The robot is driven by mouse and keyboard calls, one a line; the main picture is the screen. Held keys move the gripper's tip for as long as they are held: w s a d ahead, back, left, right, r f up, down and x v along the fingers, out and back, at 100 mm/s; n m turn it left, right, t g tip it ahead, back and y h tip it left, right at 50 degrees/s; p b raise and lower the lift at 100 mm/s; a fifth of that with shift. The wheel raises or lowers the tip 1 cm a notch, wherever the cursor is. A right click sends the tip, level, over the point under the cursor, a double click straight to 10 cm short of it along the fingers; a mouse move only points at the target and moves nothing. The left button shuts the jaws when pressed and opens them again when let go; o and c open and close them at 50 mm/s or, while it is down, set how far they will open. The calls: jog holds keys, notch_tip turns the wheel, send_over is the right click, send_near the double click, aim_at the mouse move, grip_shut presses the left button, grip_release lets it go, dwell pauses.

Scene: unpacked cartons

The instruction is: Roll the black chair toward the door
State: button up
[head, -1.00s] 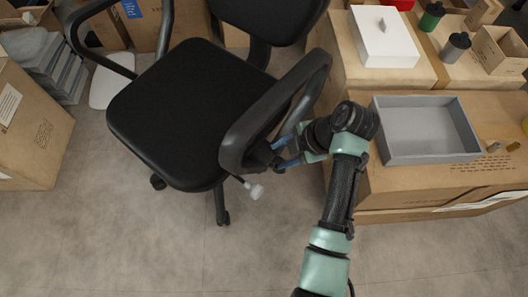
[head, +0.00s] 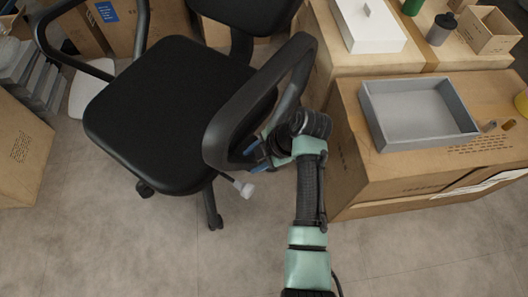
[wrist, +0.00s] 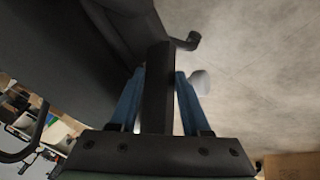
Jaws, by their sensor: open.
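The black chair (head: 165,112) stands upright on the floor at left centre in the head view, with its right armrest (head: 225,125) towards me. My gripper (head: 257,156) is at the lower part of that armrest, beside the seat. In the wrist view, my blue fingers (wrist: 159,100) stand open on either side of a dark upright chair part (wrist: 157,85), apparently the armrest support. Contact with it is hard to tell. A pale adjustment knob (head: 246,191) hangs below the armrest. Some of the chair's base is hidden under the seat. No door is in view.
A large carton (head: 350,160) stands close to the right of my arm, with a grey tray (head: 470,128) on top. Another carton (head: 22,150) stands at the left edge. More cartons stand behind the chair. The floor (head: 150,250) in front is clear.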

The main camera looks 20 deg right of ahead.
aim_at(251, 161)
jog(key=shift+b+x, duration=0.7)
jog(key=shift+x, duration=1.25)
grip_shut()
